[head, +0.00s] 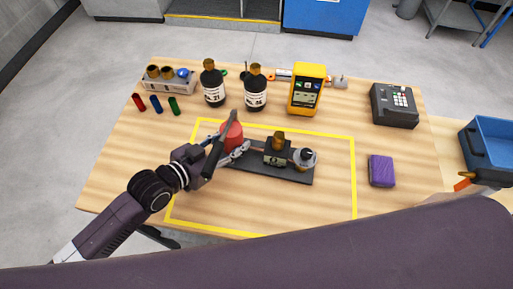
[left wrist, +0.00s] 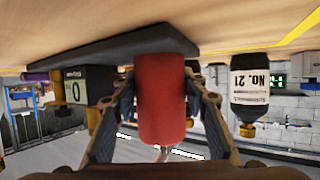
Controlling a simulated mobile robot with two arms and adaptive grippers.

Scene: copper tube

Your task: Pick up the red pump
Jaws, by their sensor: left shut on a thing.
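The red pump (head: 232,134) is a red cylinder at the left end of a dark base plate (head: 296,174) on the wooden table. My left gripper (head: 233,146) comes in from the left and is shut on it. In the left wrist view, which looks upside down, the red pump (left wrist: 162,100) stands between the two fingers (left wrist: 160,110), one on each side. Its end still appears at the base plate (left wrist: 110,46); I cannot tell whether they touch.
The plate also carries a dark block with a brass-coloured part (head: 278,142) and a round silver part (head: 305,158). Two black bottles (head: 213,88) (head: 256,92) and a yellow meter (head: 306,90) stand behind. A purple block (head: 381,171) lies right.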

